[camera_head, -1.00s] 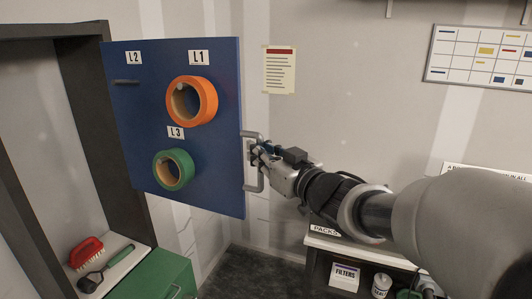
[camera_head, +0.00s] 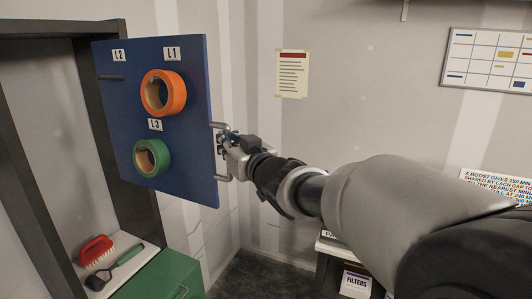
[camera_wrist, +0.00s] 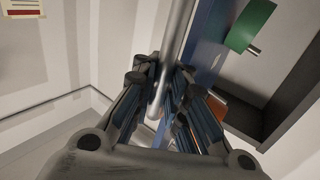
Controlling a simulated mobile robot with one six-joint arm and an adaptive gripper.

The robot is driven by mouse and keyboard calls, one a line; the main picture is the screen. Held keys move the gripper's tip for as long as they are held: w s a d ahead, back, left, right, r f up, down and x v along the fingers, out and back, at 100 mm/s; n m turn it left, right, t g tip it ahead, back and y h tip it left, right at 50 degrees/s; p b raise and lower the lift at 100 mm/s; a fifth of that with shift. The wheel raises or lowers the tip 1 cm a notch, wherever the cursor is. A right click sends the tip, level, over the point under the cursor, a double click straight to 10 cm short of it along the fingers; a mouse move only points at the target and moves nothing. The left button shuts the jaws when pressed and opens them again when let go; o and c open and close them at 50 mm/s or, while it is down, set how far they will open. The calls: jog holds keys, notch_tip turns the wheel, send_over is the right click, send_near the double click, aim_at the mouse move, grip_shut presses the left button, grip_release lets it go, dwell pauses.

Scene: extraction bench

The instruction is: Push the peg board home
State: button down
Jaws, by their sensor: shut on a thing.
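The blue peg board (camera_head: 150,180) stands swung out from the dark cabinet frame at the left, like an open door. An orange ring (camera_head: 163,92) hangs under label L1 and a green ring (camera_head: 152,157) under label L3; the peg at L2 (camera_head: 110,77) is bare. A metal handle (camera_head: 220,177) is on the board's right edge. My gripper (camera_head: 228,142) is shut on this handle. In the wrist view the handle bar (camera_wrist: 178,35) runs between my fingers (camera_wrist: 165,100), with the board's edge (camera_wrist: 207,55) and the green ring (camera_wrist: 250,25) beyond.
A green box (camera_head: 165,275) stands below the board. A shelf with a FILTERS box (camera_head: 355,284) is at lower right.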

jog(key=shift+w+a, duration=0.15)
jog(key=shift+a, duration=0.5)
jog(key=c, duration=1.8)
grip_release()
jog(key=shift+o, duration=0.8)
jog(key=v, duration=1.2)
